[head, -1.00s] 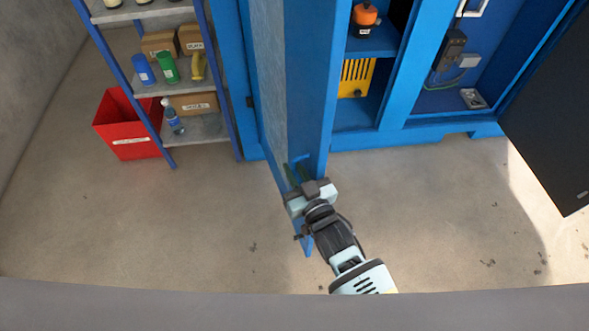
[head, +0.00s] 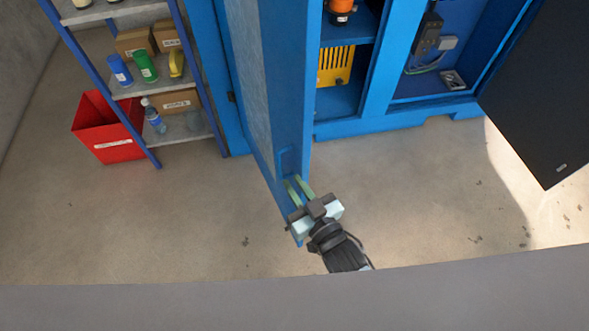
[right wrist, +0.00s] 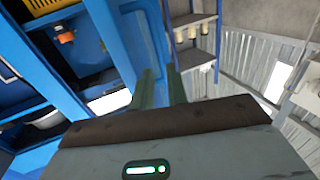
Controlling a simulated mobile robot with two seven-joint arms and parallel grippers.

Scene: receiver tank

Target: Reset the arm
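My right gripper (head: 298,183) is in the head view, at the lower end of the open blue cabinet door (head: 287,80). In the right wrist view the fingers (right wrist: 161,85) point up along the blue door, apart from each other. My left gripper is not in view.
The blue cabinet (head: 375,118) stands open behind, with a yellow slotted box (head: 336,66) inside. A dark panel (head: 540,100) hangs at right. A shelf rack (head: 190,130) and red bin (head: 108,128) stand at left. The floor on both sides of the door is clear.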

